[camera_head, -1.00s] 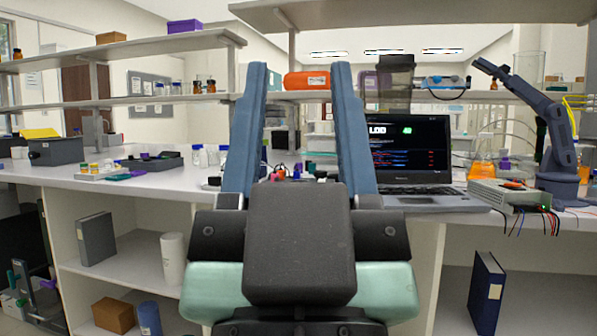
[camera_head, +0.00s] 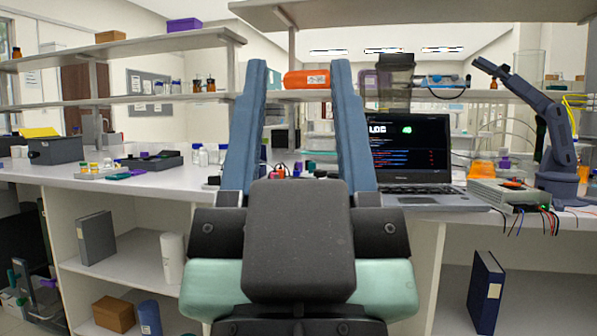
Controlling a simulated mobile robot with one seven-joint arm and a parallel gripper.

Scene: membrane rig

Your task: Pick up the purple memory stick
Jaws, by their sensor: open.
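My gripper (camera_head: 302,75) is open and empty, its two blue fingers pointing up and away over the bench (camera_head: 130,184) in the middle of the head view. I cannot make out the purple memory stick for sure. A small purple item (camera_head: 144,155) shows at the dark tray (camera_head: 155,163) on the left of the bench, too small to identify. Another purple item (camera_head: 505,163) is beside an orange flask at the right. Small parts (camera_head: 290,171) lie between and behind the fingers, partly hidden by my gripper.
A laptop (camera_head: 408,165) stands open just right of my gripper. A grey device with wires (camera_head: 505,194) and a blue-grey arm (camera_head: 550,120) stand farther right. Shelves (camera_head: 130,42) overhang the bench.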

